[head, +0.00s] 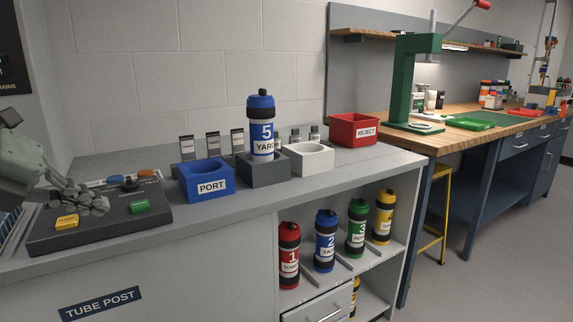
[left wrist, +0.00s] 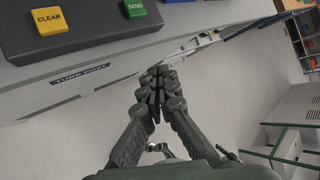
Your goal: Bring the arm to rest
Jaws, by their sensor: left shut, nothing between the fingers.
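My left gripper (head: 92,201) is at the left of the head view, above the dark control panel (head: 100,229) on the grey counter. It is shut and empty. In the left wrist view its closed fingers (left wrist: 158,82) point past the counter's edge, with the panel's yellow CLEAR button (left wrist: 49,20) and green SEND button (left wrist: 136,8) beyond. The same CLEAR button (head: 67,221) and SEND button (head: 139,206) show in the head view. My right gripper is not in view.
On the counter stand a blue PORT box (head: 204,181), a blue-capped tube marked 5 (head: 262,127) in a grey holder (head: 264,174), a white holder (head: 309,158) and a red REJECT bin (head: 354,130). Several numbered tubes fill the shelf below. A wooden workbench (head: 470,132) stands at right.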

